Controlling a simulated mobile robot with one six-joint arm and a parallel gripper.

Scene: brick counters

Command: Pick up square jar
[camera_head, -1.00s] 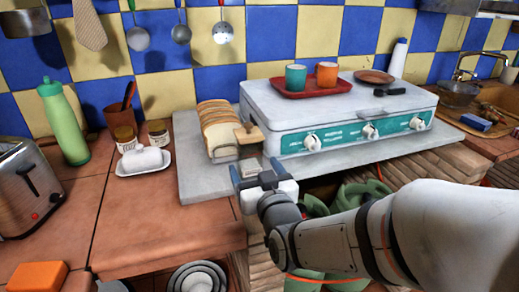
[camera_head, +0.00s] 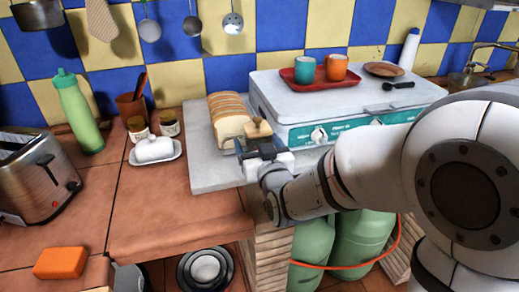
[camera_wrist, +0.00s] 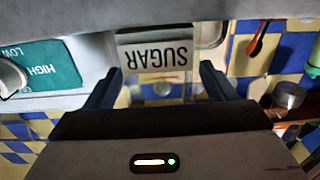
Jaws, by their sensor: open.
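The square jar with a wooden lid and knob (camera_head: 258,128) stands on the grey slab, just right of the bread loaf. In the head view its body is mostly hidden behind my gripper (camera_head: 258,147). In the wrist view, which looks upside down, the clear jar shows a label reading SUGAR (camera_wrist: 155,58). My gripper (camera_wrist: 158,82) is open and faces the jar's front. One dark finger shows on each side of the label in the wrist view. I cannot tell whether either finger touches the jar.
The bread loaf (camera_head: 228,118) stands close left of the jar. The white stove (camera_head: 300,105) with knobs is close right, bearing a red tray (camera_head: 315,80) with two cups. A butter dish (camera_head: 155,150) and a toaster (camera_head: 38,178) are farther left. Green gas cylinders (camera_head: 312,238) stand below.

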